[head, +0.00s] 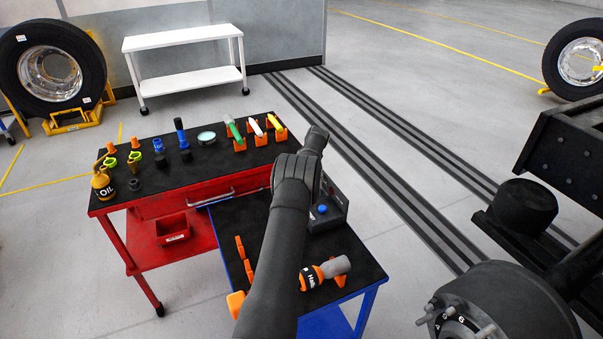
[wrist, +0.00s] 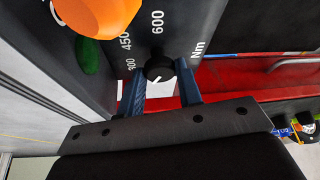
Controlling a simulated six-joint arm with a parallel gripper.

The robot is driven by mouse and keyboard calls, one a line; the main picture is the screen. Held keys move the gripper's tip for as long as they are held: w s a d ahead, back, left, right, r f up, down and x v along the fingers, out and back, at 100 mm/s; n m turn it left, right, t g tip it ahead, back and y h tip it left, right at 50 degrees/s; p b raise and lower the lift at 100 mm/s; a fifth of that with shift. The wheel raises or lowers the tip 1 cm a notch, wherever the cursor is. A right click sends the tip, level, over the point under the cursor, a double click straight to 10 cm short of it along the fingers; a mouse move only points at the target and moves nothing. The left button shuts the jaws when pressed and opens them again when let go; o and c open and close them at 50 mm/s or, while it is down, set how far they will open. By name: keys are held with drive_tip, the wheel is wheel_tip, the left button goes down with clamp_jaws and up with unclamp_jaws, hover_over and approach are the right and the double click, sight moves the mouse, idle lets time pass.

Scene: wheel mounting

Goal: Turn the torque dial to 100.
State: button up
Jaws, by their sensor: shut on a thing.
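The torque dial (wrist: 159,66) is a small black knob with a white mark, on the dark face of a control box (wrist: 195,25). White numbers 300, 450 and 600 and the letters Nm are printed around it. The 100 mark is not in sight. My gripper (wrist: 160,75) has its two blue fingers on either side of the knob and is shut on it. In the head view the box (head: 334,216) stands on the blue cart, and my arm hides the dial and the fingers.
An orange part (wrist: 98,14) and a green part (wrist: 88,54) sit beside the numbers. The blue cart (head: 231,225) also holds an orange-and-grey tool (head: 325,272). The red cart (head: 180,192) with bottles and small parts stands to the left. A wheel hub (head: 500,300) is at right.

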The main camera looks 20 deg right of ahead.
drive_tip(key=n+y, duration=0.1)
drive_tip(key=n, duration=0.2)
drive_tip(key=shift+d+n, duration=0.15)
drive_tip(key=shift+n, duration=0.25)
drive_tip(key=shift+n+g+y, duration=0.3)
drive_tip(key=shift+n, duration=0.1)
drive_tip(key=o, duration=1)
drive_tip(key=shift+c, duration=0.2)
drive_tip(key=shift+r, duration=0.1)
drive_tip(key=v, duration=1.7)
drive_tip(key=shift+r, duration=0.15)
